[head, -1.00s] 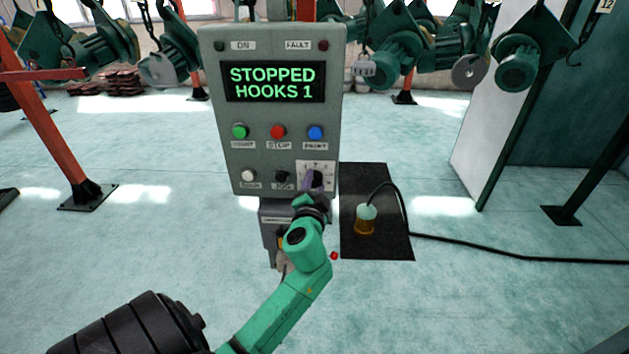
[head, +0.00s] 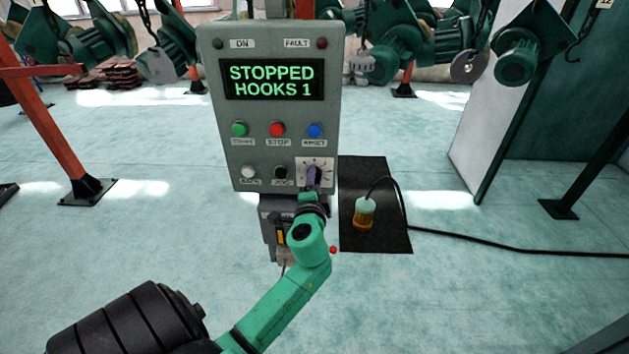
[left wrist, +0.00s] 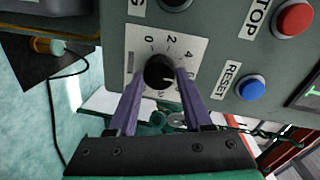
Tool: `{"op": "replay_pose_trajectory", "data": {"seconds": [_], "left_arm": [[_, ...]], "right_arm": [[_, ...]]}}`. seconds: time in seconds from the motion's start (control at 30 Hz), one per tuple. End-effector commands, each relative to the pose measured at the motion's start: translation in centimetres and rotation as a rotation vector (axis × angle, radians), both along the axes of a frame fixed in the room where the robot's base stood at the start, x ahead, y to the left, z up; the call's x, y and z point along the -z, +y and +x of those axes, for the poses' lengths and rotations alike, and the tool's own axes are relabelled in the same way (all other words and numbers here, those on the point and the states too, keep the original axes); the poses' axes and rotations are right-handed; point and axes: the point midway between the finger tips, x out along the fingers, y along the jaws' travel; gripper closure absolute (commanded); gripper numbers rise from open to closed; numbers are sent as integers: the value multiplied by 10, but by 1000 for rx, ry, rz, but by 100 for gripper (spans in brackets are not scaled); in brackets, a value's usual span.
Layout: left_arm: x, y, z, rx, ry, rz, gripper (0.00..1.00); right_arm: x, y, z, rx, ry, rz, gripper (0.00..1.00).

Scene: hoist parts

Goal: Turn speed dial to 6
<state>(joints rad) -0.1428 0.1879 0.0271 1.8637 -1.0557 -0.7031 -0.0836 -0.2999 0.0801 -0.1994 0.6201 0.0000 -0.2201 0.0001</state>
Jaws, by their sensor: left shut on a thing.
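The speed dial (left wrist: 160,74) is a round black knob on a white scale plate (left wrist: 137,51) with numbers; 0, 2 and 4 are readable. A pale mark on the knob seems to point toward the right side of the plate, near 6, but the figure there is partly covered. In the head view the scale plate (head: 327,165) is at the panel's lower right. My left gripper (head: 313,178) has its purple fingers on either side of the knob, shut on it. The fingers hide most of the knob in the head view. My right gripper is not in view.
The grey control panel (head: 217,105) has a display (head: 274,80) reading STOPPED HOOKS 1. The blue RESET button (left wrist: 251,88) is close to the dial. A black mat (head: 385,230) with a cabled amber-and-pale device (head: 364,212) lies to the right. Open floor surrounds it.

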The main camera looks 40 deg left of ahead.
Motion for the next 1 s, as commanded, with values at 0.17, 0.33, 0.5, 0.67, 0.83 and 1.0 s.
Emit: {"op": "replay_pose_trajectory", "data": {"seconds": [0.17,0.33,0.5,0.67,0.83,1.0], "left_arm": [[1,0,0,1,2,-3,27],[1,0,0,0,1,-2,20],[1,-1,-1,0,0,-2,20],[2,-10,-12,1,0,-3,20],[2,-35,-47,2,1,-7,20],[-2,-64,-88,1,1,-6,20]], "right_arm": [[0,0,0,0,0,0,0],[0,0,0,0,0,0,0],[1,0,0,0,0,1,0],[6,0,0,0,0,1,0],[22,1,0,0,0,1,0],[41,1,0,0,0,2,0]]}}
